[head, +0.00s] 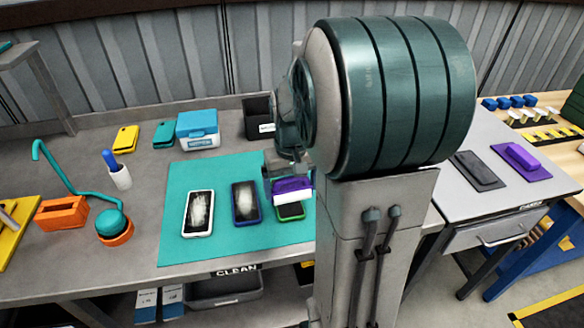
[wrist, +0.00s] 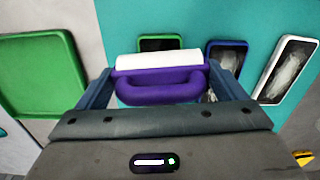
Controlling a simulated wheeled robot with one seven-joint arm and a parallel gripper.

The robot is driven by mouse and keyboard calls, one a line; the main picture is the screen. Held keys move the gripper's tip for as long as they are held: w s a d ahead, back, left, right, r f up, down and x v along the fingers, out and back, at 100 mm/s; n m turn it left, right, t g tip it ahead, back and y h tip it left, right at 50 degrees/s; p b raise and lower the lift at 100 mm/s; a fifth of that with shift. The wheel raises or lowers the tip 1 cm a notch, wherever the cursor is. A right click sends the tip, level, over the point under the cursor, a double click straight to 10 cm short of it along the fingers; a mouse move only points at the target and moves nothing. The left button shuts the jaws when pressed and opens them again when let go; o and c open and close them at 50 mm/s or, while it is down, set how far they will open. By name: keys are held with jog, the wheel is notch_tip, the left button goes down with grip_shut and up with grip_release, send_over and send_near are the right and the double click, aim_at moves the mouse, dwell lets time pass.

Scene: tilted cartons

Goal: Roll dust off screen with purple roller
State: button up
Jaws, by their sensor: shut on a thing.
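My gripper (head: 280,172) is shut on the purple roller (head: 292,190) and holds it over the near right part of the teal mat (head: 218,175). In the wrist view the roller's purple handle (wrist: 160,93) sits between my fingers, with its white cylinder (wrist: 158,61) ahead. The green-framed phone (head: 291,212) is partly covered by the roller; I cannot tell whether its screen is dusty or whether the roller touches it. To its left lie a blue-framed phone (head: 245,203) and a white-framed phone (head: 198,213), both with whitish smears on their dark screens.
A blue-and-white box (head: 198,130), a dark bin (head: 257,118) and yellow and teal cases stand behind the mat. An orange box (head: 62,213) and a teal-and-orange lamp-like item are left. A green tray (wrist: 40,75) lies left in the wrist view. My arm hides much of the right side.

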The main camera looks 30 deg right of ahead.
aim_at(291, 178)
jog(key=shift+r+p, duration=1)
jog(key=shift+r, duration=0.6)
jog(key=shift+f, duration=0.1)
